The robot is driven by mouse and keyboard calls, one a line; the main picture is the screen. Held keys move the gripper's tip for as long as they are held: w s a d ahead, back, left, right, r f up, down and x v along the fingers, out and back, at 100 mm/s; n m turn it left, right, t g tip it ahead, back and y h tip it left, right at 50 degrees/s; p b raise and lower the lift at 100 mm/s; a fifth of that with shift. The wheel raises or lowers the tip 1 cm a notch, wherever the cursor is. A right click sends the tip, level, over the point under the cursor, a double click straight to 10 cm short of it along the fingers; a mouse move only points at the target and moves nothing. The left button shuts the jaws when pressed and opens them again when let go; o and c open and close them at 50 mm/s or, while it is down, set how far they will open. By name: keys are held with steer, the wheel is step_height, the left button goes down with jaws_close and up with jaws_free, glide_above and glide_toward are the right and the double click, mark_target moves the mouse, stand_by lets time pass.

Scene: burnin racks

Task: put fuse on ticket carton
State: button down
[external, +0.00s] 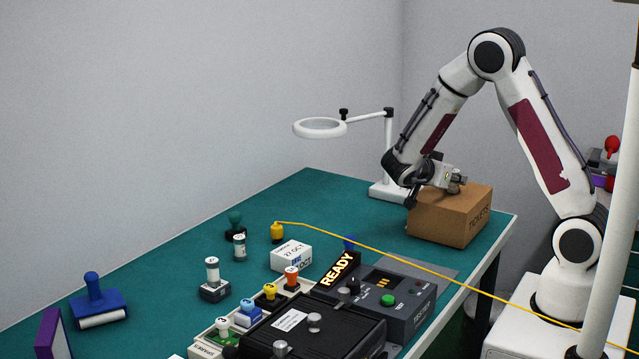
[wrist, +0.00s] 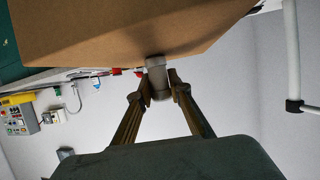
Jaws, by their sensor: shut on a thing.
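The ticket carton (external: 450,220) is a brown box marked TICKETS at the table's far right corner. Its brown faces fill the top of the wrist view (wrist: 110,28). My gripper (external: 447,182) is at the carton's upper left edge in the external view. In the wrist view my gripper (wrist: 158,84) is shut on a grey-white cylinder, the fuse (wrist: 157,76), with one finger on each side. The fuse's far end overlaps the carton's edge in that view; I cannot tell whether they touch. In the external view the fuse is mostly hidden by the gripper.
A white magnifier lamp (external: 388,150) stands just behind my gripper. A tester (external: 398,303) with a READY sign, a row of colored stampers (external: 270,292), a white block (external: 291,257) and a yellow cable (external: 400,264) lie nearer.

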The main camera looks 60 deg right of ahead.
steer(key=c, duration=1.8)
jaws_free()
steer(key=shift+c, duration=0.2)
steer(key=shift+r, duration=0.1)
steer(key=shift+a, duration=0.1)
steer(key=v, duration=1.2)
